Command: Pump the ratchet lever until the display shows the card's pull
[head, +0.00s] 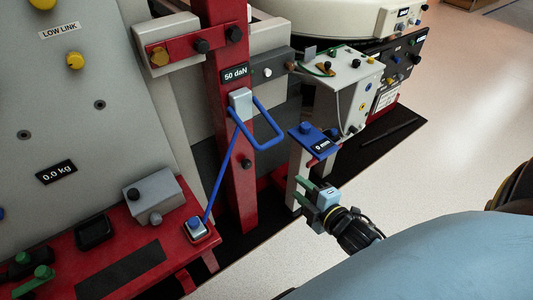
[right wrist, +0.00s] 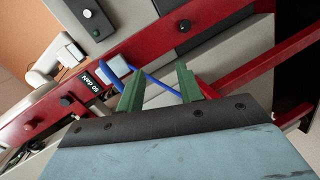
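The ratchet lever is a blue U-shaped handle (head: 270,135) on a grey block (head: 240,102) on the red post. A thin blue line (head: 219,178) runs from the block down to a blue-topped anchor (head: 195,226). The card reads "50 daN" (head: 235,74); it also shows in the right wrist view (right wrist: 92,82). One display reads "0.0 kg" (head: 56,172). My right gripper (head: 311,194) is open and empty, apart from the lever, below and right of it. In the right wrist view, the lever (right wrist: 155,84) shows beyond the fingers. My left gripper is out of view.
A blue plate (head: 315,141) reading "0 mm" stands on a pale post just above my right gripper. A red bench (head: 110,255) with a grey box (head: 153,196) is at lower left. A grey knobbed box (head: 345,85) stands behind. Open floor (head: 450,150) lies right.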

